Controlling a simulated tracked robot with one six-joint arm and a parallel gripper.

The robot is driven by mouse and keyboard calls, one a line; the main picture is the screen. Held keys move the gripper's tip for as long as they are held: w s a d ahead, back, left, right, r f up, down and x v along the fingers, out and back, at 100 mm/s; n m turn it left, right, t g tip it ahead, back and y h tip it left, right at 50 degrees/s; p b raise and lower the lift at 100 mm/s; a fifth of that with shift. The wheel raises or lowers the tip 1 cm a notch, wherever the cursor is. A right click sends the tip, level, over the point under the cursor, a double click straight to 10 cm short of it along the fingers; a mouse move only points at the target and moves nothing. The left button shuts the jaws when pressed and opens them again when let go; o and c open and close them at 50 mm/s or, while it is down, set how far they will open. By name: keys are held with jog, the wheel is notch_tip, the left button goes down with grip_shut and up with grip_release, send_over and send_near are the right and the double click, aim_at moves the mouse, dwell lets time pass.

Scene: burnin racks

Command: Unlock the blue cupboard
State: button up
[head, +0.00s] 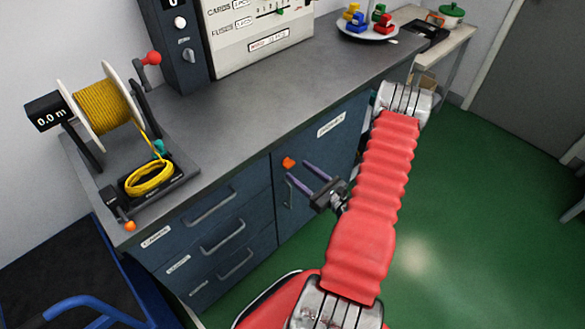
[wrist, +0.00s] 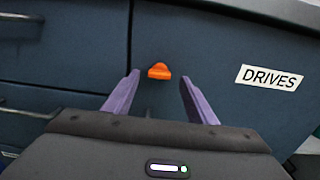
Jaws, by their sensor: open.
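The blue cupboard (head: 335,150) has a dark blue door under the grey worktop, with a white label that reads DRIVES (wrist: 269,77) in the wrist view. A small orange knob (head: 288,162) sits on the door near its upper left corner; it also shows in the wrist view (wrist: 159,71). My gripper (head: 298,172) is open, with two purple fingers pointing at the door. In the wrist view the fingers (wrist: 155,90) stand apart on either side of the orange knob, which lies between and beyond the tips. I cannot tell any contact. The door looks closed.
Drawers with bar handles (head: 222,236) lie left of the door, and a vertical handle (head: 289,192) is below the knob. A yellow cable reel (head: 103,105) stands on the worktop (head: 235,120). Green floor (head: 460,220) is free at right.

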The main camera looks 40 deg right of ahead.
aim_at(291, 166)
jog(key=shift+w+a, duration=0.1)
jog(key=shift+w, duration=1.85)
jog(key=shift+c, duration=0.6)
jog(key=c, duration=0.9)
jog(key=shift+a, duration=0.25)
jog(key=shift+c, duration=0.2)
jog(key=shift+d, duration=0.15)
